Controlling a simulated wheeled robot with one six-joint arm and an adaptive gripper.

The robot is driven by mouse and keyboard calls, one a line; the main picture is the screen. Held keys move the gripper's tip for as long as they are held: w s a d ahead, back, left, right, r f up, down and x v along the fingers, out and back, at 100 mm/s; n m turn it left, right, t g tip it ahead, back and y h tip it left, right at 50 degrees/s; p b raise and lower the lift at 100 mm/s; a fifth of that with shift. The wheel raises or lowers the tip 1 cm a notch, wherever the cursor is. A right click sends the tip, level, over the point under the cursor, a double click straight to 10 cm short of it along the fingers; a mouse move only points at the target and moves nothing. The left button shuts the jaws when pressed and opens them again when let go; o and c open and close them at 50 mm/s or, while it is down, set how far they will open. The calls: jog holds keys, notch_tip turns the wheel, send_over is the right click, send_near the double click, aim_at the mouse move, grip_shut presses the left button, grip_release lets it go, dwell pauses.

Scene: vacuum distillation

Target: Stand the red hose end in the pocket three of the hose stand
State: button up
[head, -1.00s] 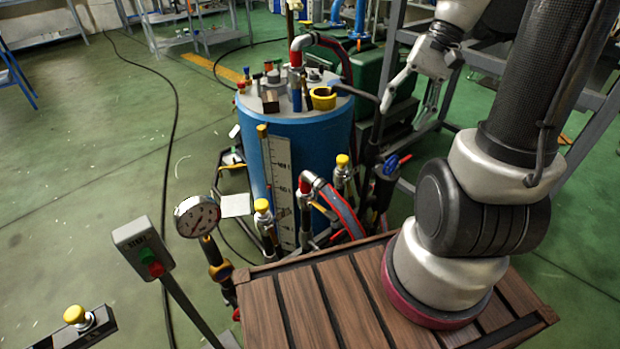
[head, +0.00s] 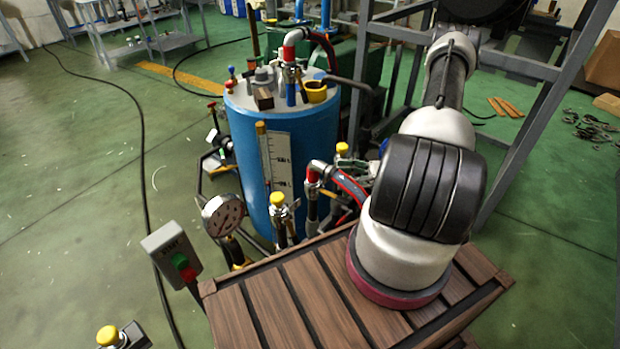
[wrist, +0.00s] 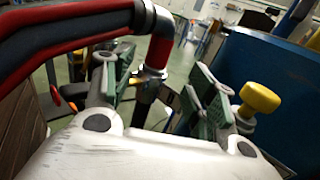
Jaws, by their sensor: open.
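A red hose end (wrist: 162,45) with a metal clamp at its lower edge points down in the wrist view, between the two green-padded fingers of my gripper (wrist: 160,78). The fingers are open, with gaps beside the hose end. Its dark, red-striped hose (wrist: 60,42) bends away to the left. In the head view a red hose end (head: 313,173) sits on an upright pipe in front of the blue tank. My gripper (head: 362,172) is mostly hidden behind my arm there. I cannot make out the hose stand or its pocket three.
The blue tank (head: 312,135) stands close, with another red hose elbow (head: 291,40) on its lid. A yellow-knobbed valve (wrist: 258,98) is just right of my gripper. A pressure gauge (head: 223,214) and start box (head: 172,252) stand at left. Grey frame posts (head: 513,125) rise at right.

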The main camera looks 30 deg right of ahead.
aim_at(320, 182)
jog(key=x, duration=0.7)
jog(key=shift+a, duration=0.3)
jog(key=shift+c, duration=0.5)
grip_shut()
jog(key=shift+r, duration=0.1)
